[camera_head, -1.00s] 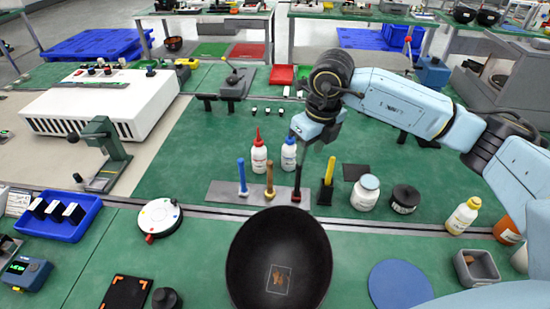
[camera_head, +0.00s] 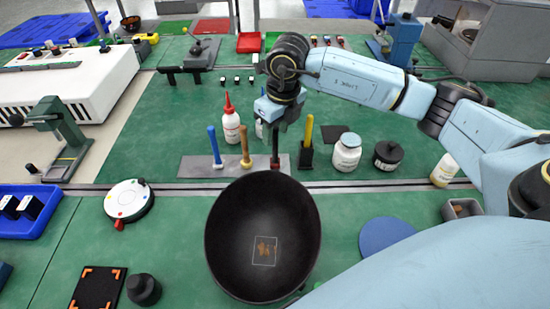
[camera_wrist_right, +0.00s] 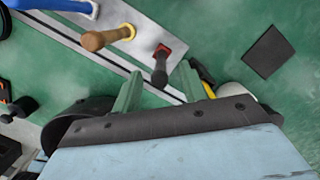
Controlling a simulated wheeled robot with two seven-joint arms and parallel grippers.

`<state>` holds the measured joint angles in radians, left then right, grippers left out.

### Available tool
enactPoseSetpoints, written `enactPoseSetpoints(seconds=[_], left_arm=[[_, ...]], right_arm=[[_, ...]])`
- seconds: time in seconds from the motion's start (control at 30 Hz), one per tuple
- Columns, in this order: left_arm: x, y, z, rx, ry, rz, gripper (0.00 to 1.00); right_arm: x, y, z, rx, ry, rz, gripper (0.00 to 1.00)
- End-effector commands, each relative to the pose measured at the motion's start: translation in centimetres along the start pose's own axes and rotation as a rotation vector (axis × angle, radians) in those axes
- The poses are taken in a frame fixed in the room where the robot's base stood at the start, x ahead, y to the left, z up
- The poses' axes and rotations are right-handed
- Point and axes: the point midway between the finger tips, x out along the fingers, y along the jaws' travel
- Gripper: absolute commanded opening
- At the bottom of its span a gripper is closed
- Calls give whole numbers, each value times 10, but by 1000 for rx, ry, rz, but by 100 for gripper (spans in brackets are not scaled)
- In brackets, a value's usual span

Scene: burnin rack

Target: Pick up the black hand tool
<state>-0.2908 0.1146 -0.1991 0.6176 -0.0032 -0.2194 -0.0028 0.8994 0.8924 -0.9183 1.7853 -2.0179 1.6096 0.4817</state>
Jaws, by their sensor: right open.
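The black hand tool (camera_head: 275,150) stands upright in a grey holder plate (camera_head: 200,167), with a red collar at its base. In the right wrist view the black tool (camera_wrist_right: 160,68) shows just beyond and between the fingertips. My right gripper (camera_head: 280,124) is open above the tool's top. Its two green-looking fingers (camera_wrist_right: 160,88) are apart with nothing held between them. My left gripper is not in view.
A blue-handled tool (camera_head: 214,146) and a wooden-handled tool (camera_head: 245,147) stand to the left in the plate. A yellow-and-black tool (camera_head: 308,142) stands close on the right. A white bottle (camera_head: 230,122) stands behind, and a large black bowl (camera_head: 225,240) in front.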

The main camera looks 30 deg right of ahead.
Motion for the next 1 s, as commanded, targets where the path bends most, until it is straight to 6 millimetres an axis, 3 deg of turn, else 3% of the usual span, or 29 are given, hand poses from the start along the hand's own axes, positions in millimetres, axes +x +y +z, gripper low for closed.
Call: enactPoseSetpoints(seconds=[0.3,0.6,0.93,1.0], left_arm=[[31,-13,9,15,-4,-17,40],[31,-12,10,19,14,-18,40],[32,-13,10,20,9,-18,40],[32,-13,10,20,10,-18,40]], right_arm=[[44,0,-1,-1,2,0,43],[48,0,0,-1,1,0,43],[49,0,-1,0,1,0,0],[49,0,-1,0,0,0,0]])
